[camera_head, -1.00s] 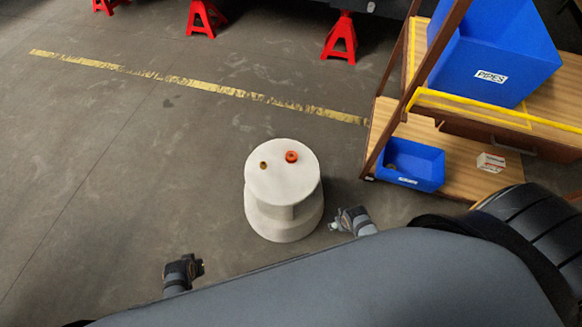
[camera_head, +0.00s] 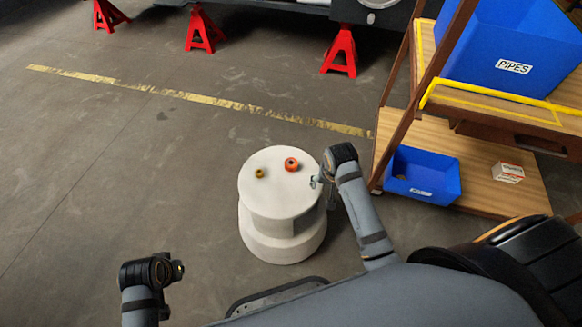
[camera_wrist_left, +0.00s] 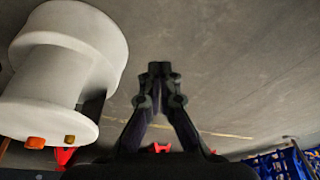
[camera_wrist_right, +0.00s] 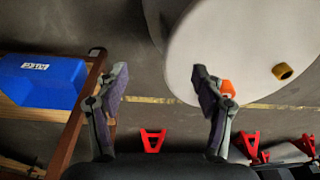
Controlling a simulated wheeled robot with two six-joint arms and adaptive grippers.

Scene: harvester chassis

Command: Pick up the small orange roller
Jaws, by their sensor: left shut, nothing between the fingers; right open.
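The small orange roller (camera_head: 291,164) sits on top of the round white stand (camera_head: 268,200). A smaller brownish-yellow ring (camera_head: 260,173) sits to its left on the same top. My right gripper (camera_head: 316,182) is at the right edge of the stand's top, close to the roller but apart from it. In the right wrist view, the right gripper (camera_wrist_right: 160,78) is open and empty, and the roller (camera_wrist_right: 227,88) shows partly hidden behind its right finger. My left gripper (camera_head: 180,268) is low at the left, away from the stand. In the left wrist view, its fingers (camera_wrist_left: 159,70) are shut and empty.
A wooden shelf unit (camera_head: 500,190) stands right of the stand. It holds a large blue bin (camera_head: 480,60), a small blue bin (camera_head: 425,178) and a small box (camera_head: 508,172). Red jack stands (camera_head: 340,50) are at the back. The floor left of the stand is clear.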

